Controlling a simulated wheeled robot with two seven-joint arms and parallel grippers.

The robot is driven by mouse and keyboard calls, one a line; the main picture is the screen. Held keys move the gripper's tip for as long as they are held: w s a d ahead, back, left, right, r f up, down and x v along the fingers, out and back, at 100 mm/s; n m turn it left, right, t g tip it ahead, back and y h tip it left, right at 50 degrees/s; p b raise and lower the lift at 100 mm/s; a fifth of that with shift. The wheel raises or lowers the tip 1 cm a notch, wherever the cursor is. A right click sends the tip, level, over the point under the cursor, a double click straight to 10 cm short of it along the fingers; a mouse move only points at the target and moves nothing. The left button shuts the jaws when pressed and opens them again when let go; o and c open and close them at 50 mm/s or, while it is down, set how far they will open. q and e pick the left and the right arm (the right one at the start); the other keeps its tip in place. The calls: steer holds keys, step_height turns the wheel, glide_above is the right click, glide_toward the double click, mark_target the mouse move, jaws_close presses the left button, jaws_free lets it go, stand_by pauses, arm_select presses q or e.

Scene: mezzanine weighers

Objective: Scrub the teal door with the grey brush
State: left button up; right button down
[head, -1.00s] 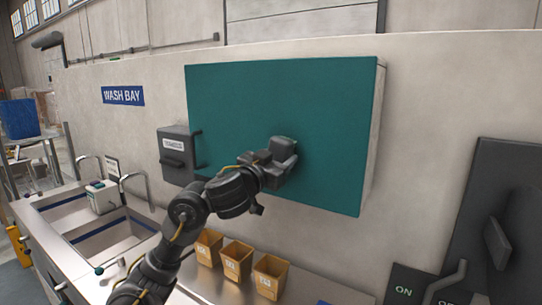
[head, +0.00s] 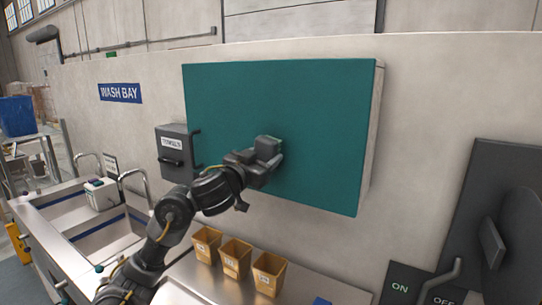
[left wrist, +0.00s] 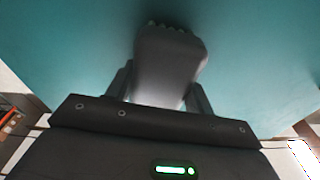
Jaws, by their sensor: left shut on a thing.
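The teal door (head: 320,100) is the broad front of a pale wall cabinet and appears shut. My left gripper (head: 262,160) is in front of the door's lower middle, shut on the grey brush (head: 267,147). In the left wrist view the grey brush (left wrist: 170,58) sits between the two fingers, its bristle end toward the teal surface (left wrist: 60,70). The bristles look at or very close to the door; I cannot tell whether they touch. My right gripper is not in view.
A dark grey box (head: 175,152) with a handle hangs left of the door. Below are several yellow bins (head: 236,257) on a steel counter, and a double sink (head: 105,235) with taps at left. A dark panel (head: 490,230) with an ON/OFF lever stands at right.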

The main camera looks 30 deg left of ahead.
mark_target(249, 146)
arm_select(q)
steer(key=a, duration=0.4)
steer(key=shift+p, duration=0.4)
steer(key=shift+r, duration=0.1)
steer(key=shift+a+p, duration=0.35)
steer(key=shift+a, duration=1.7)
steer(key=shift+s, duration=0.15)
